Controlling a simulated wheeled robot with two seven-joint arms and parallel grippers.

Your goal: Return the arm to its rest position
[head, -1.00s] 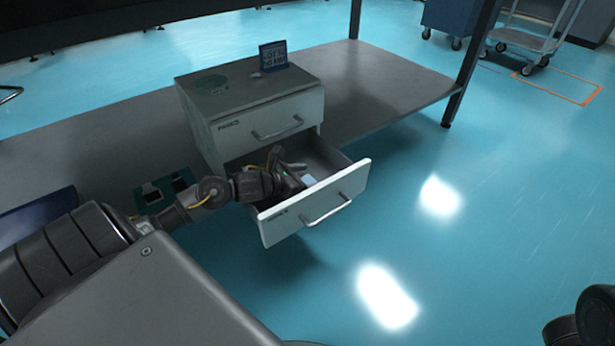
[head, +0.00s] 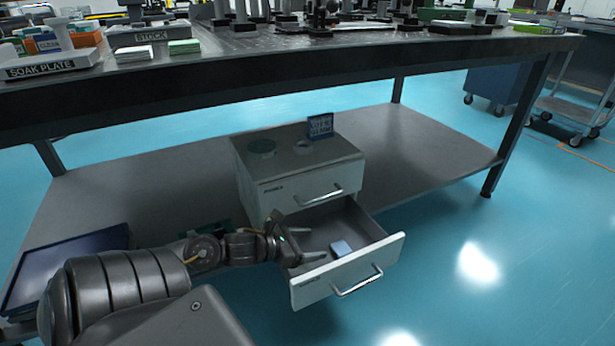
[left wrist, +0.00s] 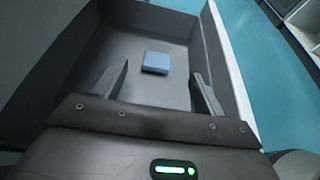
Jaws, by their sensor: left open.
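My left arm (head: 130,280) reaches in from the left below the table top. My left gripper (head: 300,245) is at the near left side of the open lower drawer (head: 365,269). In the left wrist view its two fingers (left wrist: 160,88) are spread apart with nothing between them. A small light blue block (head: 341,248) lies on the drawer floor; it also shows in the left wrist view (left wrist: 156,62), beyond the fingertips and apart from them. My right gripper does not show.
The white drawer cabinet (head: 300,180) stands on the lower shelf (head: 410,140), its upper drawer shut. A small blue sign (head: 320,126) stands on top. The table top (head: 300,50) above carries a soak plate (head: 50,66) and many parts. A dark blue panel (head: 65,265) lies at left.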

